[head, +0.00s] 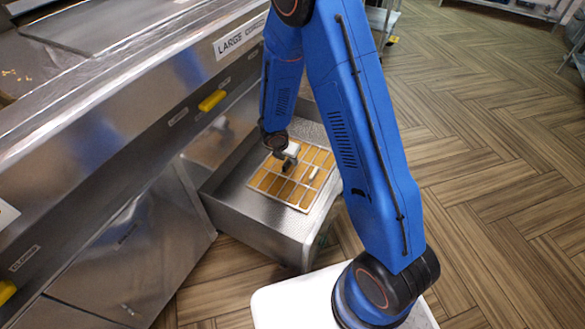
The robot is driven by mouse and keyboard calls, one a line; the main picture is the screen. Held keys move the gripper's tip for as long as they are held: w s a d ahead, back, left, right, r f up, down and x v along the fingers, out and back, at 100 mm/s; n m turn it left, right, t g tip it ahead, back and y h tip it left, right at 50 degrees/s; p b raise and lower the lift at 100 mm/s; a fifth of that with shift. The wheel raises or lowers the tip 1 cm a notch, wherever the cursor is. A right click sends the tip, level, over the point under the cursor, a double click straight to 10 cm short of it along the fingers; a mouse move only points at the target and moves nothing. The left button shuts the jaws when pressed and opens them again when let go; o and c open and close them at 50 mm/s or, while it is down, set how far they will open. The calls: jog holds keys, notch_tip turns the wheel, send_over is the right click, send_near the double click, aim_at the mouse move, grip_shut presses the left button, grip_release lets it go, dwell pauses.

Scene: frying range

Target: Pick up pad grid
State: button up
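The pad grid (268,183) is a light frame of rectangular cells with brown-orange pads in them. It lies in the open metal drawer (252,222), on the perforated surface. A small pale upright piece (313,173) stands on the right part of the grid. My gripper (287,166) is over the middle-left part of the grid, pointing down, very close to it. Its fingers are small and dark here. I cannot tell whether they touch the grid or are open or shut. My blue arm comes down from the top and hides part of the drawer's right side.
A steel counter front (110,120) with yellow handles (212,100) runs along the left. The drawer's raised walls surround the grid. The wood floor (490,150) on the right is clear. A wheeled metal rack (384,22) stands at the top.

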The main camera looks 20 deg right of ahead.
jog(key=shift+w+d+f, duration=0.15)
jog(key=shift+f, duration=0.45)
jog(key=shift+c, duration=0.2)
grip_shut()
